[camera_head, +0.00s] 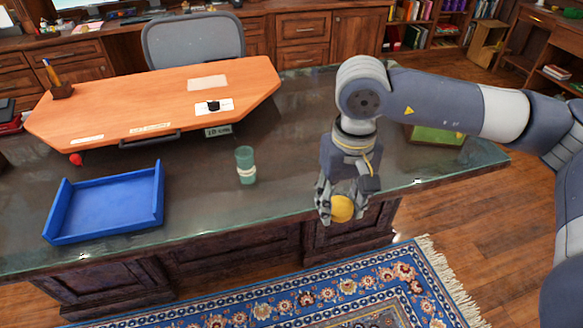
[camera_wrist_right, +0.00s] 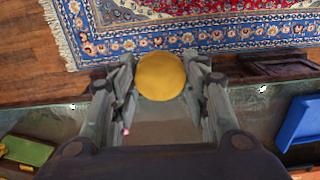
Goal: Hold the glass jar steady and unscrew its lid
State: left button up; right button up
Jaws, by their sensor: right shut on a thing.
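A green glass jar (camera_head: 246,165) with a pale band stands upright on the dark glass-topped desk, left of my right gripper and apart from it. No lid shows on top of it. My right gripper (camera_head: 338,207) is at the desk's front edge, shut on a round yellow thing (camera_head: 341,208) that looks like a lid. The yellow thing shows as a flat disc between the fingers in the right wrist view (camera_wrist_right: 160,76). I cannot tell whether anything is beneath it. My left gripper is not in view.
A blue open tray (camera_head: 105,204) lies on the desk (camera_head: 205,206) at left. An orange board (camera_head: 150,100) with papers and a pen holder (camera_head: 60,88) is behind. A green thing (camera_head: 436,135) lies at right. A patterned rug (camera_head: 300,300) is on the floor in front.

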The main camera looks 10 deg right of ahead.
aim_at(245, 163)
jog(key=i+j+z, duration=0.6)
jog(key=i+j, duration=0.25)
jog(key=j, duration=0.1)
